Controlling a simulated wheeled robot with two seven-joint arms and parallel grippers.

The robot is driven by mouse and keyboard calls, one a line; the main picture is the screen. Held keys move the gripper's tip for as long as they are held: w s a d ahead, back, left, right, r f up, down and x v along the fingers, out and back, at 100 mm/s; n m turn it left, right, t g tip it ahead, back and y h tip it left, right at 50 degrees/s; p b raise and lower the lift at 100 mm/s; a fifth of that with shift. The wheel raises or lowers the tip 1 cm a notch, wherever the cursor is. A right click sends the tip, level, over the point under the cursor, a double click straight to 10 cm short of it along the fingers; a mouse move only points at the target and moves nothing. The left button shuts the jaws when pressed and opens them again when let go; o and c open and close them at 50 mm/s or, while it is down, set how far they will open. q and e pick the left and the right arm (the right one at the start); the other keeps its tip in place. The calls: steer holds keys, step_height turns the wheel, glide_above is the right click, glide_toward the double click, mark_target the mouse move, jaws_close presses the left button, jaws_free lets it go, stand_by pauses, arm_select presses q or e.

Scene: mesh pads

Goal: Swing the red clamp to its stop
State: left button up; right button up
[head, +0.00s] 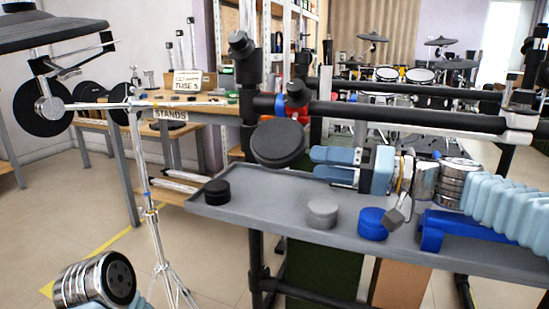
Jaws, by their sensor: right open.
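The red clamp (303,115) shows as a small red part on the dark horizontal rack bar, near the upright post. A blue part (281,104) beside it covers some of it, so its swing position is hard to tell. A round dark pad (278,143) hangs just below and left of it. My right gripper (317,163) comes in from the right with blue fingers pointing left. It is open and empty, below and right of the clamp and apart from it. My left gripper is out of view; only part of my left arm shows at the lower left.
A grey tray (270,212) lies below my right gripper. It bears a black knob (217,191), a grey knob (322,213), a blue knob (371,221) and a blue block (432,236). The long rack bar (400,117) runs above my right gripper. A chrome stand (152,215) is at left.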

mark_target(274, 166)
steer(key=x, duration=1)
steer(key=shift+a+p, duration=0.1)
steer(key=shift+p, duration=0.25)
jaws_close()
